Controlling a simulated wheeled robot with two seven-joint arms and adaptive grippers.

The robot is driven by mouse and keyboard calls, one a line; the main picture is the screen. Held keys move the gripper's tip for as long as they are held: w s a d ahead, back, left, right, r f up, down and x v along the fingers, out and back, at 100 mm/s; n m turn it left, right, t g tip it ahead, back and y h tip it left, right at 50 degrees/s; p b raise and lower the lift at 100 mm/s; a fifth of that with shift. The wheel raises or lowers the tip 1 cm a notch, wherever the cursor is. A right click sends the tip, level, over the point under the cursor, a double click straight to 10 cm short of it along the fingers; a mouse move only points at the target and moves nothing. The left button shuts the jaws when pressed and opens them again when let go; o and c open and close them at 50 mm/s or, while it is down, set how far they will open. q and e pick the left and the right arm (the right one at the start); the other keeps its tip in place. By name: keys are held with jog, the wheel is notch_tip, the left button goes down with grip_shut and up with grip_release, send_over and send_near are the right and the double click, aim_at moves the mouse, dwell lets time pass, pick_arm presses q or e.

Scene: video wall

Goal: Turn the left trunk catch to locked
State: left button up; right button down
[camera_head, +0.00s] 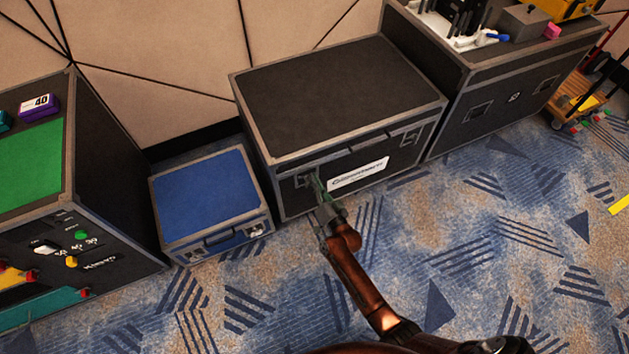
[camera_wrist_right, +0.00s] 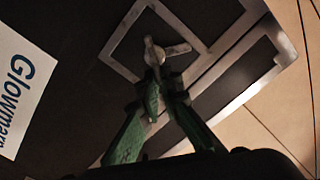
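The black trunk (camera_head: 335,90) with grey metal edges stands against the wall, its lid closed. Its left catch (camera_head: 301,181) sits in a metal recess on the front face, partly hidden by my right gripper (camera_head: 318,188). In the right wrist view the catch (camera_wrist_right: 178,49) is a silver winged piece in a square metal frame. There the green fingers of my right gripper (camera_wrist_right: 161,88) come together at the lower part of the catch and appear closed on it. The right catch (camera_head: 410,138) is at the far end of the front. My left gripper is not in view.
A white label (camera_head: 358,175) lies between the catches, beside my right gripper. A low blue-topped case (camera_head: 208,195) stands left of the trunk. A taller black case (camera_head: 495,100) stands close on the right. The patterned carpet (camera_head: 470,240) in front is clear.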

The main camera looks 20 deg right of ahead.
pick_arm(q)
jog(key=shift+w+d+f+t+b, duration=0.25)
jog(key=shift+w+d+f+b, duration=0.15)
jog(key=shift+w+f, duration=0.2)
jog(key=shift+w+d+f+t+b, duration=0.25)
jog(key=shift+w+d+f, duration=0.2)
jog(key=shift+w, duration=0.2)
pick_arm(e)
jog(key=shift+d+f+m, duration=0.2)
jog(key=shift+f+m, duration=0.15)
jog(key=shift+m, duration=1.55)
jog(key=shift+d+f+m, duration=0.2)
jog(key=shift+f+m, duration=0.2)
jog(key=shift+m, duration=1.5)
jog(key=shift+d+f+m, duration=0.2)
jog(key=shift+f+m, duration=0.15)
jog(key=shift+m, duration=1.55)
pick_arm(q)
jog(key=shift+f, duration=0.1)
pick_arm(e)
jog(key=c, duration=2.3)
grip_release()
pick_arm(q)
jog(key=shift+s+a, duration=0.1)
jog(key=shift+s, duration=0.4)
pick_arm(e)
jog(key=shift+o, duration=0.7)
